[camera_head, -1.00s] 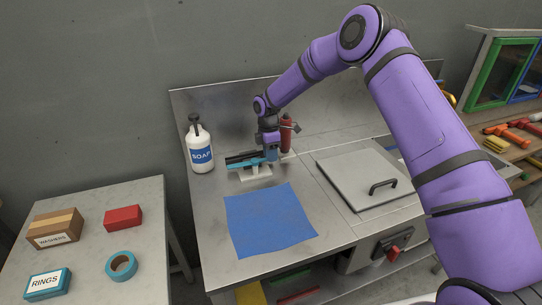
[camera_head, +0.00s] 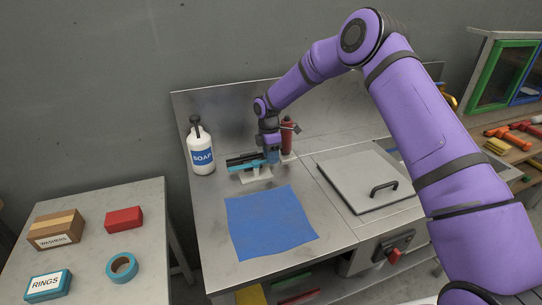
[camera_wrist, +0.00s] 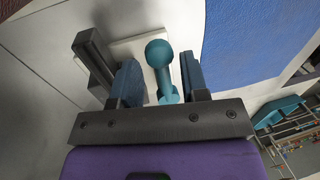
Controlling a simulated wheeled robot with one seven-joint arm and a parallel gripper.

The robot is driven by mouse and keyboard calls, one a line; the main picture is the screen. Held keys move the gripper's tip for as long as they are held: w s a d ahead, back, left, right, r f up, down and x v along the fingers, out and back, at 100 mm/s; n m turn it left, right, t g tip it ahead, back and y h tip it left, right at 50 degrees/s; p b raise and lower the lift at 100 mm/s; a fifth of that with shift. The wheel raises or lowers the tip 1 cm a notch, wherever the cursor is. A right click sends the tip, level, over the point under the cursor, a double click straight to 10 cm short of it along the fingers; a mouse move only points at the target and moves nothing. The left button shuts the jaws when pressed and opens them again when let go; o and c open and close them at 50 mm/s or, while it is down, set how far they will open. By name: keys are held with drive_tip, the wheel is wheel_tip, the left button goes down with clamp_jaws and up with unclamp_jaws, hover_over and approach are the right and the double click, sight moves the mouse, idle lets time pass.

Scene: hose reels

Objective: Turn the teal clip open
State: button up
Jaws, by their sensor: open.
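The teal clip (camera_head: 243,166) sits on a white base (camera_head: 257,175) at the back of the steel worktop, with a dark bar along its top. My gripper (camera_head: 271,155) points down at its right end. In the wrist view a teal lever with a round ball end (camera_wrist: 158,53) stands between the two blue-padded fingers of my gripper (camera_wrist: 161,80). Gaps show on both sides of the lever, so the fingers are apart and not clamped on it. The white base also shows behind it (camera_wrist: 125,49). The right part of the clip is partly hidden by my gripper in the head view.
A red bottle (camera_head: 287,137) stands close behind my gripper at right. A white soap bottle (camera_head: 201,152) stands left of the clip. A blue cloth (camera_head: 270,222) lies in front. A grey lid with a black handle (camera_head: 377,188) is to the right.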

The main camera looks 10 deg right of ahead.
wheel_tip(320, 180, up, 11)
drive_tip(key=w, duration=0.2)
drive_tip(key=shift+a+f, duration=0.2)
drive_tip(key=s+d+r+m+t, duration=0.2)
drive_tip(key=s+d+r+m, duration=0.35)
drive_tip(key=s+r, duration=0.6)
drive_tip(key=s+d+r+m+t, duration=0.2)
drive_tip(key=s+d+r+m, duration=0.3)
drive_tip(key=s+r, duration=0.7)
drive_tip(key=s+d+r+m+t, duration=0.1)
drive_tip(key=s+d+m, duration=0.2)
drive_tip(key=s, duration=0.5)
drive_tip(key=s+d+r+m+t, duration=0.1)
drive_tip(key=s+d+m, duration=0.2)
drive_tip(key=s, duration=0.5)
drive_tip(key=s+d+r+m+t, duration=0.1)
drive_tip(key=s+d+m, duration=0.2)
drive_tip(key=s, duration=0.6)
drive_tip(key=shift+r+m+t, duration=0.3)
drive_tip(key=shift+r+m, duration=0.05)
drive_tip(key=shift+m, duration=0.1)
